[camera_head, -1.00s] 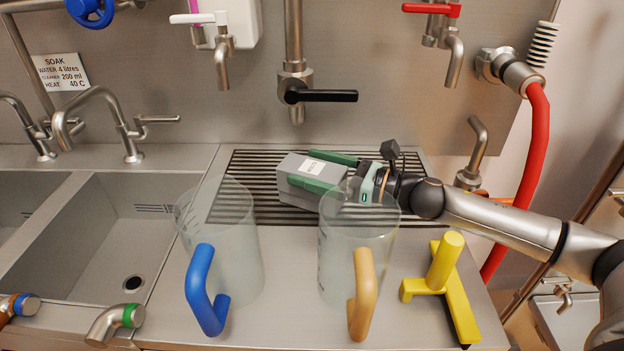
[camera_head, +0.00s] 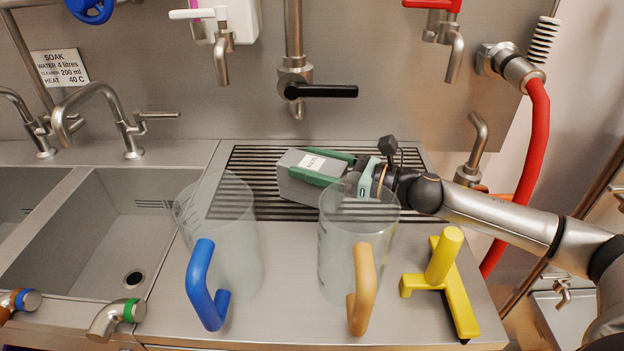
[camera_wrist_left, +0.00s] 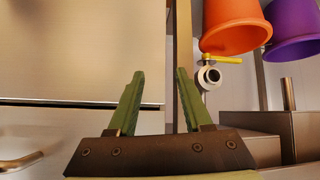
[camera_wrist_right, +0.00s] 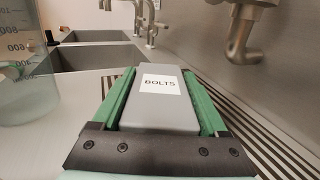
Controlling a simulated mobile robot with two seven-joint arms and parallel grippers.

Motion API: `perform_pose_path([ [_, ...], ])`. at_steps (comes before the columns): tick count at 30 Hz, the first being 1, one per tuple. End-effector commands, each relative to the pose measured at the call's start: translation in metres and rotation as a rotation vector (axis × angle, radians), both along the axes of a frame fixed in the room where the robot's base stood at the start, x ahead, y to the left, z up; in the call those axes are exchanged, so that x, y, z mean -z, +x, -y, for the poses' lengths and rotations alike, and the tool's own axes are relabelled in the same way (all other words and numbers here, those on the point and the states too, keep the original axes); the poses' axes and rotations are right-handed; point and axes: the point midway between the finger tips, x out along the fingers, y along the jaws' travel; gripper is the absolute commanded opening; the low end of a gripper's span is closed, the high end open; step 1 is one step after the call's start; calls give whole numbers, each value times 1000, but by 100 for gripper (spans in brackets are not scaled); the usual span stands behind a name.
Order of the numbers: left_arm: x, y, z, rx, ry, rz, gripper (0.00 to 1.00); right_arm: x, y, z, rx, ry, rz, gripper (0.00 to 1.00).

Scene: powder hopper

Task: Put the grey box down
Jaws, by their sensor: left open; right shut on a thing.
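The grey box (camera_head: 296,182) is over the dark slatted drain grate at the back of the counter. It also fills the middle of the right wrist view (camera_wrist_right: 157,98), where its white label reads "BOLTS". My right gripper (camera_head: 328,168) is shut on it, with one green finger along each side. I cannot tell whether the box's underside touches the grate. My left gripper (camera_wrist_left: 157,88) shows only in the left wrist view. It is open and empty, beside a metal panel.
A clear jug with a blue handle (camera_head: 205,288) and one with a tan handle (camera_head: 362,294) stand in front of the grate (camera_head: 240,206). A yellow stand (camera_head: 445,268) is at right. A sink (camera_head: 100,235) lies left. Orange (camera_wrist_left: 236,27) and purple (camera_wrist_left: 295,35) buckets show near my left gripper.

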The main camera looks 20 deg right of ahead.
Motion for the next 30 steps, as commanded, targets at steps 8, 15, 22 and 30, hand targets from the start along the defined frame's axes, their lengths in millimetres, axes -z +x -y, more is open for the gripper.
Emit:
perform_pose_path([
  [8,-1,2,0,0,0,4,50,-1,0,0,0,1,2,0],
  [15,-2,2,0,0,0,3,50,-5,0,0,-1,0,3,0],
  [22,-6,0,-2,-2,4,-1,50,-32,0,0,0,-2,6,0],
  [30,-26,0,-14,-28,16,16,50,-95,0,0,0,-3,9,0],
])
